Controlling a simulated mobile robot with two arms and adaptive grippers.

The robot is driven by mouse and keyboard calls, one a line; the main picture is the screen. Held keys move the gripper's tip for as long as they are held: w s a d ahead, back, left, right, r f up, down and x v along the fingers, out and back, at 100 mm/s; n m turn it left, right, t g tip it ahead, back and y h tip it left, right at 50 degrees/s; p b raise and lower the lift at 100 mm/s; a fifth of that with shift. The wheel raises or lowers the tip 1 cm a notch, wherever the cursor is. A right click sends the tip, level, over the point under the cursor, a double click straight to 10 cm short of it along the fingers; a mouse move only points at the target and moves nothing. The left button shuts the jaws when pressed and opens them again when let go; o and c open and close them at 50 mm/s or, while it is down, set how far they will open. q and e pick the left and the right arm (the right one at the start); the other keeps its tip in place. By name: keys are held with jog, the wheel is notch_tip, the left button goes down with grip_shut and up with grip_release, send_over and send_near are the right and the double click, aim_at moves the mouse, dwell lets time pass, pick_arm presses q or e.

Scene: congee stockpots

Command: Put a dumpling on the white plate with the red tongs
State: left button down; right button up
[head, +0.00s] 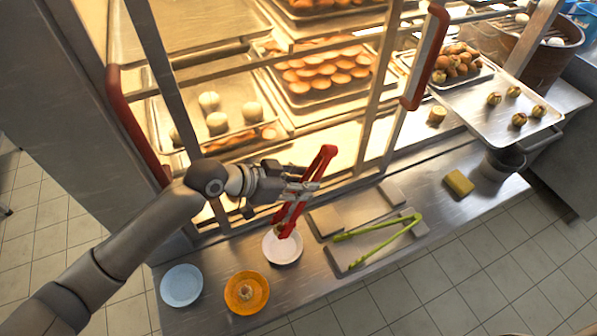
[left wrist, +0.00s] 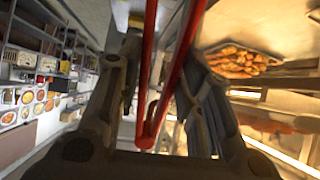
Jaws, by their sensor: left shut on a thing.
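My left gripper (head: 297,187) is shut on the red tongs (head: 318,168), which also show between its fingers in the left wrist view (left wrist: 149,75). The tongs slant, with their lower ends over the white plate (head: 283,252) on the steel counter. A small brownish piece shows at the tongs' lower ends, at the plate's back edge; I cannot tell whether it is gripped or lies on the plate. My right gripper is not in view.
A light blue plate (head: 181,285) is at the left. Green tongs (head: 376,238) lie on metal lids (head: 350,258) right of the white plate. A yellow sponge (head: 459,183) is farther right. The glass case with red handles (head: 425,58) stands behind, holding buns (head: 217,123).

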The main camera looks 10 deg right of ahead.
pick_arm(q)
jog(key=shift+w, duration=0.3)
notch_tip(320, 180, down, 9)
jog(key=b, duration=0.8)
jog(key=shift+s, duration=0.1)
jog(key=c, duration=1.3)
grip_release()
jog(key=shift+r, duration=0.1)
